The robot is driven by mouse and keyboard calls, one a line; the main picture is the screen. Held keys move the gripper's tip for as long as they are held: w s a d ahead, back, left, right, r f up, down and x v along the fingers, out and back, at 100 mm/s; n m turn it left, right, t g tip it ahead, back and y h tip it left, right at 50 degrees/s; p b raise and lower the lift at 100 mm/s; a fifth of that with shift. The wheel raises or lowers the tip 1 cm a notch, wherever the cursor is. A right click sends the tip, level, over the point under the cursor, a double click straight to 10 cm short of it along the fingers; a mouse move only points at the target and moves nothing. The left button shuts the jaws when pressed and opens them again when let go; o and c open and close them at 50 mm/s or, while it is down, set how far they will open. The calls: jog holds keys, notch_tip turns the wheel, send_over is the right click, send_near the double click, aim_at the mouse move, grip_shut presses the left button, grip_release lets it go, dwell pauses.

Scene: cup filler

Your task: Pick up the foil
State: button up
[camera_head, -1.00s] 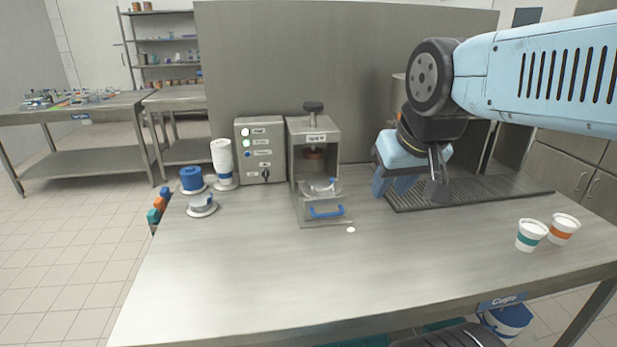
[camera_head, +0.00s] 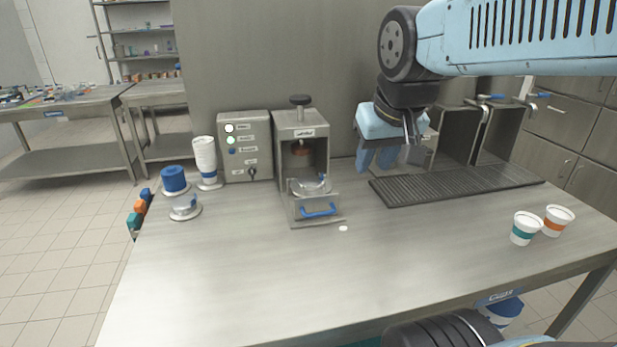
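Nothing in view is labelled as foil. A silvery, shiny piece (camera_head: 185,206) rests on a round white stand at the left end of the table; it may be the foil. A small flat white disc (camera_head: 343,228) lies on the table in front of the sealing machine (camera_head: 301,165); I cannot tell what it is made of. My gripper (camera_head: 375,168) hangs to the right of the machine, above the table near the drip grate. Its two blue fingers are apart with nothing between them. It is well away from the silvery piece and the disc.
A blue roll (camera_head: 174,179) and a white cup stack (camera_head: 204,156) stand at the left, beside a control box (camera_head: 245,147). A dark drip grate (camera_head: 455,184) lies at the right. Two cups, teal-banded (camera_head: 525,228) and orange-banded (camera_head: 557,220), stand at the right. The table's front middle is clear.

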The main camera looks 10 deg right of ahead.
jog(key=w+r+g, duration=0.1)
jog(key=w+r, duration=0.1)
jog(key=w, duration=0.6)
jog(key=g, duration=0.4)
send_over(310, 177)
jog(key=s+d, duration=0.1)
jog(key=d, duration=0.4)
jog(key=shift+y, duration=0.4)
jog(key=f, duration=1.7)
jog(key=shift+s+a+f, duration=0.1)
jog(key=shift+s+a, duration=0.1)
jog(key=shift+a, duration=0.05)
jog(key=shift+s+a+f, duration=0.15)
jog(key=shift+a+f, duration=0.05)
jog(key=shift+f, duration=1.1)
jog(key=shift+s+a+f, duration=0.1)
jog(key=shift+a+f, duration=0.1)
jog(key=shift+f, duration=1.05)
grip_shut()
